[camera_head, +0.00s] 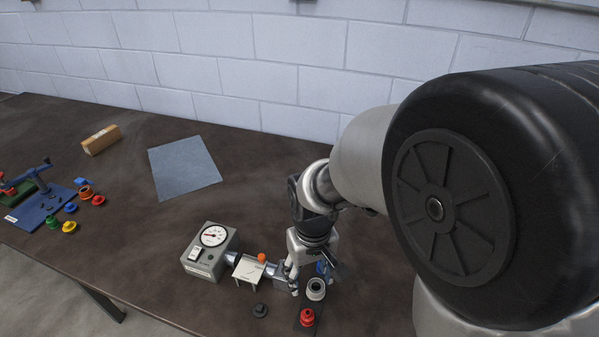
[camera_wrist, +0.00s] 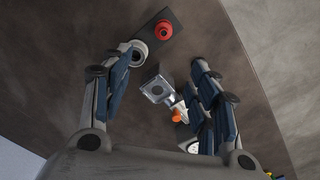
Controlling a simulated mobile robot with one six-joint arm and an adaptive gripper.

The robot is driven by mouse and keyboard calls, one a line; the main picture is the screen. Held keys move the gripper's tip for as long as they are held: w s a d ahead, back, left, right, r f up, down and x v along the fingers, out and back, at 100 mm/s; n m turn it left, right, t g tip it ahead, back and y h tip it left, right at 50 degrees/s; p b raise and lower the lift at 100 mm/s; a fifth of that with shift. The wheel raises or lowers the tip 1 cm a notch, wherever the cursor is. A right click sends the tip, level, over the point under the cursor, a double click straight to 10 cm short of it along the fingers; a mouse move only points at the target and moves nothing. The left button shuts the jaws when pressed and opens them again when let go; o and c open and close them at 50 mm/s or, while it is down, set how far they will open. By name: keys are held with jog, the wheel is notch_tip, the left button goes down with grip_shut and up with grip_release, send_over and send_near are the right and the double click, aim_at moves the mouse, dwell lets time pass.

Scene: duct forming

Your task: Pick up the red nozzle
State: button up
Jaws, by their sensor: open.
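The red nozzle (camera_head: 307,316) stands on a small dark plate (camera_head: 299,327) near the table's front edge. It also shows in the wrist view (camera_wrist: 164,30), at the top, beyond my fingertips. My gripper (camera_head: 308,264) points down over the table, behind the nozzle in the head view. In the wrist view my gripper (camera_wrist: 163,60) has its two fingers wide apart, with nothing held between them. A pale ring-shaped part (camera_head: 316,289) with a dark centre stands just behind the nozzle. In the wrist view the left fingertip partly overlaps it.
A grey gauge box (camera_head: 210,252), a small white stand (camera_head: 248,271) with an orange knob (camera_head: 262,257) and a black knob (camera_head: 260,310) are left of my gripper. Coloured parts and a blue fixture (camera_head: 40,205) lie far left. A grey sheet (camera_head: 185,168) lies flat mid-table.

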aim_at(308, 312)
jog(key=f+b, duration=0.2)
jog(key=f, duration=0.4)
jog(key=f+b, duration=0.2)
jog(key=f, duration=0.5)
jog(key=shift+a+f, duration=0.2)
jog(key=shift+f, duration=0.1)
jog(key=shift+s+d+f+b, duration=0.15)
jog(key=shift+f+b, duration=0.5)
jog(key=shift+f, duration=0.7)
jog(key=shift+s+a+f+b, duration=0.1)
jog(key=shift+s+f+b, duration=0.15)
jog(key=shift+f+b, duration=0.75)
jog(key=shift+f+p, duration=0.25)
jog(key=shift+p, duration=0.2)
jog(key=c, duration=1)
